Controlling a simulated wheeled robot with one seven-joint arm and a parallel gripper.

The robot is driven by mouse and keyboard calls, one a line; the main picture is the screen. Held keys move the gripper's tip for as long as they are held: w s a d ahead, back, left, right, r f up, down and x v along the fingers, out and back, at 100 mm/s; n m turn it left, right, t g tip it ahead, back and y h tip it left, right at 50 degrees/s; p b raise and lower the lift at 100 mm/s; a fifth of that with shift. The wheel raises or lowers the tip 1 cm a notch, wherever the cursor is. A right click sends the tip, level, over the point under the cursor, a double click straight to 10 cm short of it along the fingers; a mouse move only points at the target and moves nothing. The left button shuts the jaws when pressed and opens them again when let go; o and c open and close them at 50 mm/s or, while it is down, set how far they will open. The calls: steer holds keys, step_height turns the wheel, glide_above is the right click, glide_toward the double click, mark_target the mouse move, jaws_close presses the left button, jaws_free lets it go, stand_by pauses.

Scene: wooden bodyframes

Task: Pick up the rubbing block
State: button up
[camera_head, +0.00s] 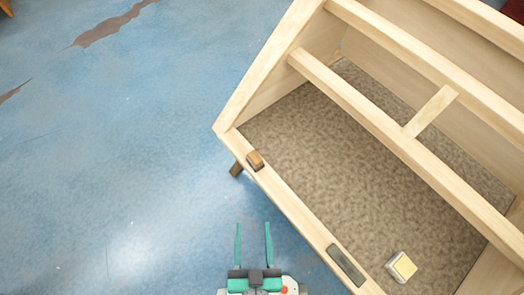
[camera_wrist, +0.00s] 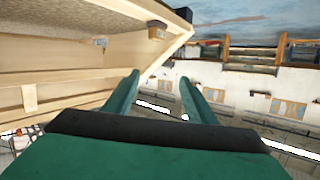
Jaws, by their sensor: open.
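A small brown block (camera_head: 255,160) sits on the near rim of the wooden frame, close to its left corner. A dark, flat, oblong block (camera_head: 345,264) lies on the same rim further right. A pale yellow and white block (camera_head: 401,267) lies on the speckled floor inside the frame. I cannot tell for certain which is the rubbing block. My gripper (camera_head: 253,224) is open and empty, its two green fingers over the blue floor below the brown block in the picture. The wrist view shows the fingers (camera_wrist: 158,92) apart with nothing between them.
The wooden frame (camera_head: 365,102) fills the right side, with raised rails and a crosspiece above its speckled floor. The blue floor (camera_head: 110,150) on the left is clear, with brown worn patches.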

steer(key=w+a+r+m+y, duration=0.2)
steer(key=w+a, duration=0.5)
steer(key=w, duration=0.3)
steer(key=w+a+r+m+y, duration=0.1)
steer(key=w+a+m+y, duration=0.1)
steer(key=w+a, duration=0.65)
steer(key=w+a+r+n+g+y, duration=0.6)
steer(key=w+a+r+n+y, duration=0.2)
steer(key=w+a+r, duration=0.45)
steer(key=n+g+h, duration=0.4)
steer(key=g+h, duration=0.5)
steer(key=h, duration=0.3)
glide_toward(255, 157)
steer(key=shift+w+a+f, duration=0.1)
steer(key=shift+a, duration=0.1)
steer(key=shift+w+d+f, duration=0.1)
steer(key=shift+f, duration=2.45)
steer(key=shift+d+f, duration=0.1)
steer(key=shift+f, duration=2.45)
